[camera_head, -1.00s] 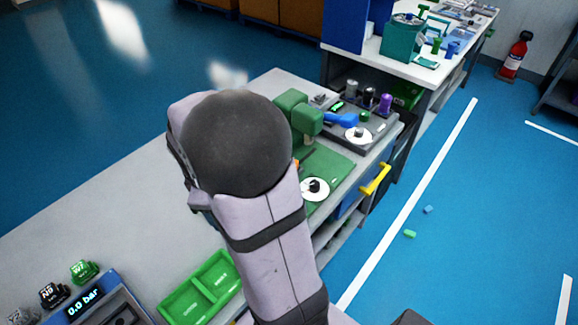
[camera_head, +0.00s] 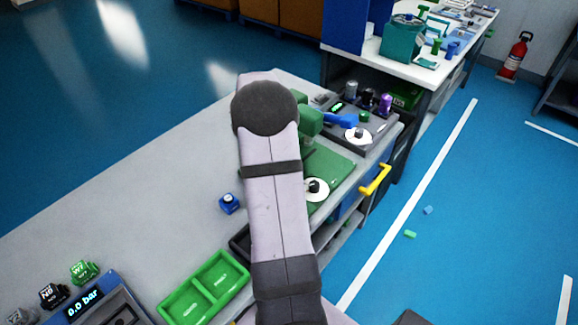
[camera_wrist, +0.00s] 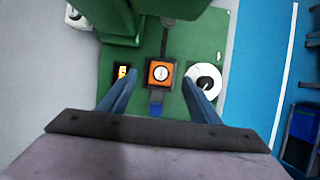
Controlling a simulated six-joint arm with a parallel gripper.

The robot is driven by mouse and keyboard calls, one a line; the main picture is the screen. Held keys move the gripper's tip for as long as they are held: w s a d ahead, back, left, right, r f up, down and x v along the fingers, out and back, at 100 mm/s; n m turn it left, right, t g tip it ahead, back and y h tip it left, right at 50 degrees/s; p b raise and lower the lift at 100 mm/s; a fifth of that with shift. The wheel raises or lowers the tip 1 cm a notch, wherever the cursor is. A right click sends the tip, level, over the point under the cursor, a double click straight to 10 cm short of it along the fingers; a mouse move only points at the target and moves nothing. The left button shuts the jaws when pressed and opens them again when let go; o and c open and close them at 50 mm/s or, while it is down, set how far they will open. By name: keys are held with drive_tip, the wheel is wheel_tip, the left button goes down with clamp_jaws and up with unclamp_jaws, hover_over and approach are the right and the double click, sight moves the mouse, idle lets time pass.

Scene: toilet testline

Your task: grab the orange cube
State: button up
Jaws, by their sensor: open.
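The orange cube (camera_wrist: 160,73) shows in the wrist view, with a pale round mark on its top face. It sits on the green plate (camera_wrist: 232,75) of a fixture. My gripper (camera_wrist: 161,100) is open and empty in the wrist view, its two blue-grey fingers apart on either side, with the cube between and just beyond the fingertips in the picture. I cannot tell the height gap. In the head view my arm hides the cube and my gripper; part of the green plate (camera_head: 335,167) shows to the right of the arm.
A white disc with a black knob (camera_wrist: 205,80) lies close right of the cube. A green block-like housing (camera_wrist: 108,22) stands close by.

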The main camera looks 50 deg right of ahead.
drive_tip(key=shift+p+x, duration=1)
drive_tip(key=shift+x, duration=2.3)
drive_tip(key=shift+s+a, duration=0.1)
drive_tip(key=shift+a, duration=0.05)
drive_tip(key=c, duration=1.3)
